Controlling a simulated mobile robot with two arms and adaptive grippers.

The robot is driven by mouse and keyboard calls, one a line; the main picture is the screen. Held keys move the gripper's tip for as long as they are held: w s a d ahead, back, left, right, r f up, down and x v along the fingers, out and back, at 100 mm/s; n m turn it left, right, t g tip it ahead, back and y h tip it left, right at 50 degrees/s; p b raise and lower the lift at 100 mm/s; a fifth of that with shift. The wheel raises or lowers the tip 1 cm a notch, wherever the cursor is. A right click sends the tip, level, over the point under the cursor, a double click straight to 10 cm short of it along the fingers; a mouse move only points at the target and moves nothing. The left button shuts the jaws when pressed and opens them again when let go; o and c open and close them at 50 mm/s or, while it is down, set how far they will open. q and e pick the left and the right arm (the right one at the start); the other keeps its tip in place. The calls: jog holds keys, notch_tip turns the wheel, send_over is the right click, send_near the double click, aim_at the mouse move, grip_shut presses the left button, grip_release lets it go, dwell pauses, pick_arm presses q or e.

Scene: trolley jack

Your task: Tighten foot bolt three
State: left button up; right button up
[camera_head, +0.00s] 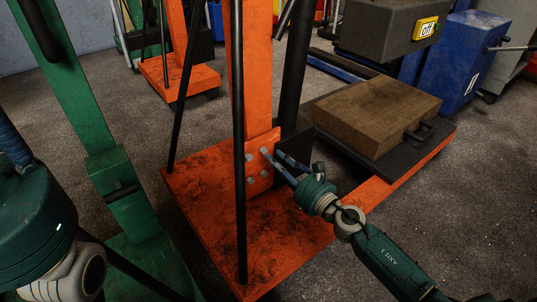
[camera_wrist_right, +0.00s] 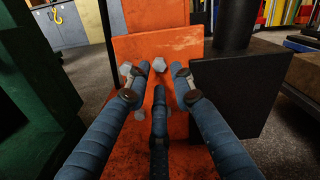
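An orange plate (camera_head: 259,160) with several grey hex bolts stands at the foot of the orange post. In the head view I see an upper-left bolt (camera_head: 249,157) and lower bolts (camera_head: 250,181). My right gripper (camera_head: 271,152) is at the plate's right side, its blue fingers pointing at the bolts. In the wrist view its fingers (camera_wrist_right: 161,69) are spread apart, with a bolt head (camera_wrist_right: 158,65) showing between and beyond the tips. Other bolts are partly hidden by the fingers. I cannot tell which is bolt three. My left gripper (camera_head: 10,140) shows only partly at the left edge.
The orange base (camera_head: 210,210) spreads around the post, with a black rod (camera_head: 239,120) standing in front. A wooden block (camera_head: 375,112) on a black plate is at the right. A green post (camera_head: 85,110) stands at the left. Grey floor lies between.

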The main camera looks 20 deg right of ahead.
aim_at(265, 151)
jog(key=shift+x, duration=2.1)
jog(key=shift+a, duration=0.1)
grip_shut()
